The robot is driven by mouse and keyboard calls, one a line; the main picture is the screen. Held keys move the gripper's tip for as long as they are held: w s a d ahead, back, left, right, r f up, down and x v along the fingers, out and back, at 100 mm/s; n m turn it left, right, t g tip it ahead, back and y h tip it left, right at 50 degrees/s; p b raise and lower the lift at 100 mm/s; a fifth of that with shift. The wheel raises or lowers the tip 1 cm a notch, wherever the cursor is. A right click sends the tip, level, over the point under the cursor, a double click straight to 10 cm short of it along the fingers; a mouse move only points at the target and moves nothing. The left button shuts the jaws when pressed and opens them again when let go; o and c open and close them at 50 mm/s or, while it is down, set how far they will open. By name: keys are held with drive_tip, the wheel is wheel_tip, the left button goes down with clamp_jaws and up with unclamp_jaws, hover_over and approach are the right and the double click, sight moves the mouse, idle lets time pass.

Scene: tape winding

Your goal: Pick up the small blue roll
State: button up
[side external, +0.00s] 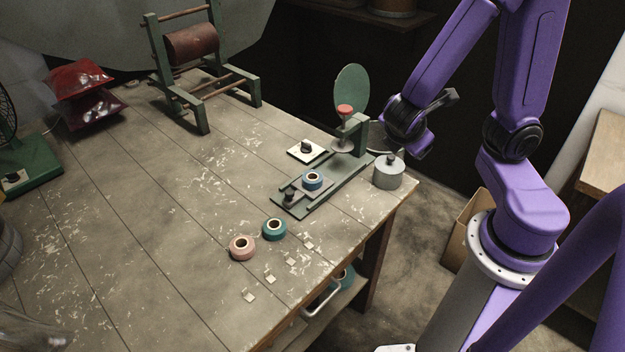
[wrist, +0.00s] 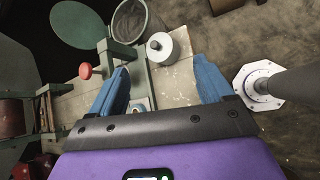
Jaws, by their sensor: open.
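The small blue roll (side external: 312,180) lies on the green winding stand (side external: 335,184) in the side view, hole facing up. In the wrist view a small blue-and-pale patch (wrist: 140,103) shows between the fingers, mostly hidden by the gripper body; it looks like this roll. A teal roll (side external: 274,229) and a pink roll (side external: 243,247) lie on the table nearer the front edge. My gripper (wrist: 162,65) is open and empty, its two blue fingers wide apart. In the side view, the arm's end is raised to the right of the stand, apart from the roll; the fingertips are unclear.
The stand carries an upright green disc (side external: 351,90) and a red knob (side external: 345,109). A grey lidded canister (side external: 388,172) stands at the table's right corner. A white plate with a dark knob (side external: 306,149) lies left of the stand. The table's middle is clear.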

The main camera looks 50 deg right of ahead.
drive_tip(key=w+d+f+n+t+h, duration=0.2)
drive_tip(key=w+d+n+t+h, duration=0.1)
drive_tip(key=w+n+t, duration=0.9)
drive_tip(key=n+g+y, duration=0.1)
drive_tip(key=n+y, duration=0.7)
drive_tip(key=y, duration=0.3)
approach(311, 175)
drive_tip(key=shift+w+d+r, duration=0.1)
drive_tip(key=shift+r, duration=0.2)
drive_tip(key=shift+f, duration=0.2)
drive_tip(key=shift+x, duration=3.65)
drive_tip(key=shift+f, duration=0.1)
drive_tip(key=c, duration=1)
